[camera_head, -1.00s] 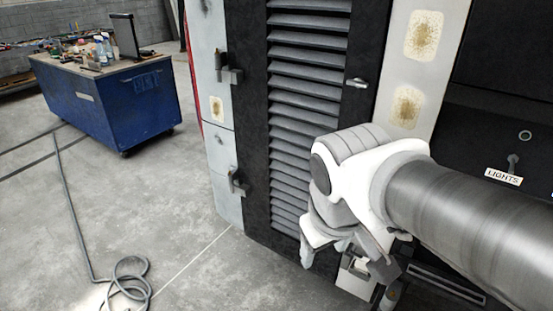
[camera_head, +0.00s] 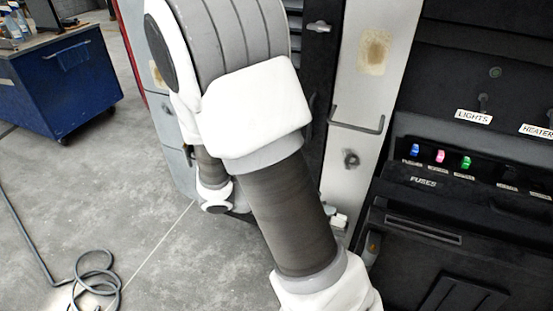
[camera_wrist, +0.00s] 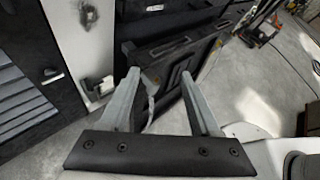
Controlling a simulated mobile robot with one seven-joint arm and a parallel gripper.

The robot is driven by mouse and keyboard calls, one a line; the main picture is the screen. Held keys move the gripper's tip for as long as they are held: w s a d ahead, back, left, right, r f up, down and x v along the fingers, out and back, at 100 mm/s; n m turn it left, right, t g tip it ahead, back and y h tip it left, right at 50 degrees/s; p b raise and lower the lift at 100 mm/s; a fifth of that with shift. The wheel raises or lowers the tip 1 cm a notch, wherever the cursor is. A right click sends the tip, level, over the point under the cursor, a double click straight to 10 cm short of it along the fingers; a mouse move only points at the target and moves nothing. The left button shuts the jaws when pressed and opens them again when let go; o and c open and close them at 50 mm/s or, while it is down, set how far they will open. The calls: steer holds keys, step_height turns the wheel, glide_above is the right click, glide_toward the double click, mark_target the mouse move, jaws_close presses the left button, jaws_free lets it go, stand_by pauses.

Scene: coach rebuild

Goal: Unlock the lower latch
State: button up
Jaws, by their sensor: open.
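My gripper (camera_wrist: 160,73) is open and empty in the wrist view. Its fingers point at a black box-like unit with a handle, and I cannot tell if they touch it. A small light latch (camera_wrist: 50,72) sits on the black edge of the louvred door (camera_wrist: 20,98), left of my fingers and apart from them. I cannot tell for sure that it is the lower one. In the head view another latch (camera_head: 318,27) shows high on the door's black edge. My arm hides most of the door, any latch below and my gripper there.
Right of the door a pale post carries a bar handle (camera_head: 357,125) and a knob (camera_head: 350,158). A white block (camera_head: 338,218) stands out low down. The black fuse panel (camera_head: 424,182) is further right. A blue workbench (camera_head: 60,85) and coiled hose (camera_head: 95,280) lie left.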

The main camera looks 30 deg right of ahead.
steer(key=w+a+f+n+t+b, duration=0.1)
steer(key=w+f+n+t+b, duration=0.1)
steer(key=w+f+n+t, duration=0.7)
steer(key=w+a+f+n+t+b, duration=0.1)
steer(key=f+n+t, duration=0.4)
steer(key=f+n, duration=0.85)
steer(key=w+d+r+n+b, duration=0.1)
steer(key=w+d+r+n, duration=0.1)
steer(key=w+d, duration=0.9)
steer(key=shift+w+d+n, duration=0.25)
steer(key=shift+d+n, duration=0.3)
steer(key=shift+d, duration=0.3)
jaws_close()
